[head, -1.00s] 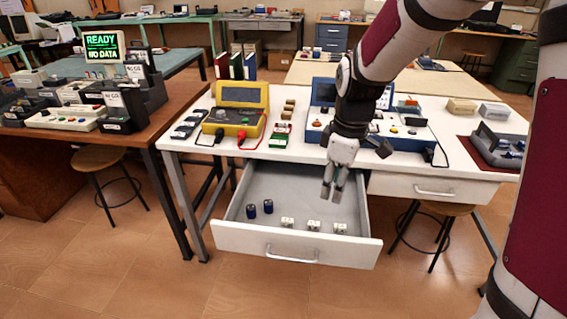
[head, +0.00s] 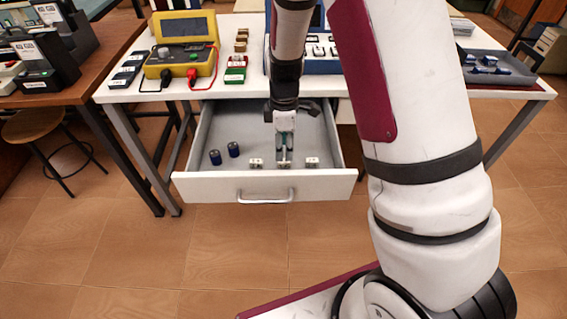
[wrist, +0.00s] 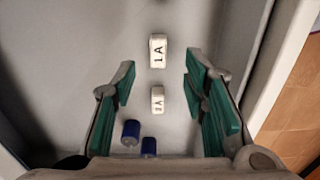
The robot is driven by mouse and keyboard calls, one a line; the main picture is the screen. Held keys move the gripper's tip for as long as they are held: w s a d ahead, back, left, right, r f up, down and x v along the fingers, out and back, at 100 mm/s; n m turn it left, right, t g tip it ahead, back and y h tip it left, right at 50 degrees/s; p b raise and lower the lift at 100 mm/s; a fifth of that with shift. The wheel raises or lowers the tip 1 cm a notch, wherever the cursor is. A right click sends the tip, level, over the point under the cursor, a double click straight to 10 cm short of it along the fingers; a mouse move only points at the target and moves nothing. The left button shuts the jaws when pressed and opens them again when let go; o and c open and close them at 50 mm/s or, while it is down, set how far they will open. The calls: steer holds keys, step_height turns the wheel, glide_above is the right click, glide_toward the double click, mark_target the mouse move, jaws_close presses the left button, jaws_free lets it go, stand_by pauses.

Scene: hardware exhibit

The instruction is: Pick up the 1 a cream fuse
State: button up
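Three small cream fuses stand in a row inside the open drawer: left (head: 255,163), middle (head: 283,163) and right (head: 312,162). Their labels are too small to read in the head view. The larger is marked 1A (wrist: 158,51) and lies near the line between my fingertips, with clear gaps on both sides. The smaller (wrist: 157,100) has a label I cannot read surely. My gripper (head: 284,143) points down into the drawer over the middle fuse. Its teal-padded fingers (wrist: 158,70) are apart and empty.
The drawer's front wall (head: 220,187) is close in front of the row. A yellow meter (head: 180,45) stands on the white table above.

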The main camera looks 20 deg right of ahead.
mark_target(284, 163)
steer(key=shift+w+a+f+b, duration=0.1)
steer(key=shift+f+b, duration=0.15)
steer(key=shift+f, duration=1.1)
steer(key=shift+w+f+b, duration=0.1)
steer(key=shift+f+b, duration=0.15)
steer(key=shift+f, duration=1.1)
steer(key=shift+c, duration=0.6)
jaws_close()
